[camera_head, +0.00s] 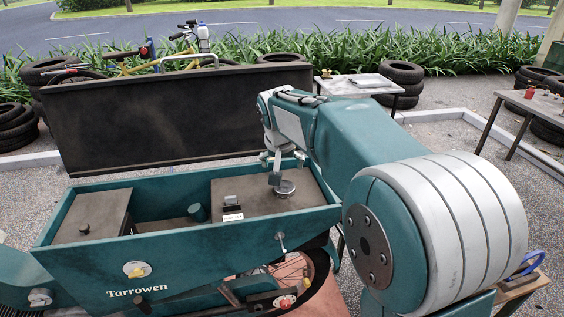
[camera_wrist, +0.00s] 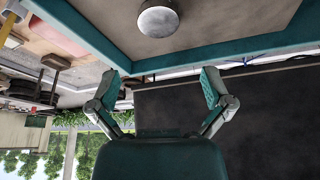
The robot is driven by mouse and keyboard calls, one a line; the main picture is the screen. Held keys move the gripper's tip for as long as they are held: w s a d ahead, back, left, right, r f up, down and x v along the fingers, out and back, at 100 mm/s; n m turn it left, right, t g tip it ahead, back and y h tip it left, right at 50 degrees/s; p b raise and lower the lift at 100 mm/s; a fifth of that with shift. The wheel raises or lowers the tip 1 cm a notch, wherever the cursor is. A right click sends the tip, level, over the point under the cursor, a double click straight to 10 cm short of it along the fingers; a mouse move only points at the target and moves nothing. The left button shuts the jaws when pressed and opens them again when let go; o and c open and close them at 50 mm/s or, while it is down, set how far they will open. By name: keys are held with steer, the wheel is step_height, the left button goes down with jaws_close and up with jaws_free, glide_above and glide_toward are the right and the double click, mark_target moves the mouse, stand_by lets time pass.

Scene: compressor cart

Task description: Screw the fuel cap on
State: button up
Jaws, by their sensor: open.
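A round silver metal piece, which looks like the fuel cap (camera_head: 285,188), sits on the brown top panel at the right of the teal compressor cart (camera_head: 190,275). The same disc (camera_wrist: 158,21) shows at the top of the wrist view. I cannot tell whether it is seated on a filler neck or threaded. My gripper (camera_head: 286,170) is just above and behind the disc in the head view. In the wrist view my gripper (camera_wrist: 161,82) is open, fingers wide apart with nothing between them, and the disc lies beyond the fingertips. One finger partly overlaps the disc's edge in the head view.
The cart's dark lid (camera_head: 165,118) stands raised behind the gripper. A small latch block (camera_head: 232,207) and a teal cylinder (camera_head: 198,212) are left of the disc. A black knob (camera_head: 84,228) is on the left panel. Tables (camera_head: 535,100) and tyres stand farther back.

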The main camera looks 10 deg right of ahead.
mark_target(284, 186)
steer(key=x, duration=1)
steer(key=shift+c, duration=0.3)
steer(key=c, duration=1)
steer(key=shift+m+g+h, duration=0.4)
steer(key=shift+m+h, duration=0.1)
steer(key=shift+m, duration=1.2)
steer(key=shift+f, duration=0.1)
steer(key=shift+o, duration=0.4)
steer(key=m+h, duration=0.1)
steer(key=m, duration=0.2)
steer(key=shift+g, duration=0.4)
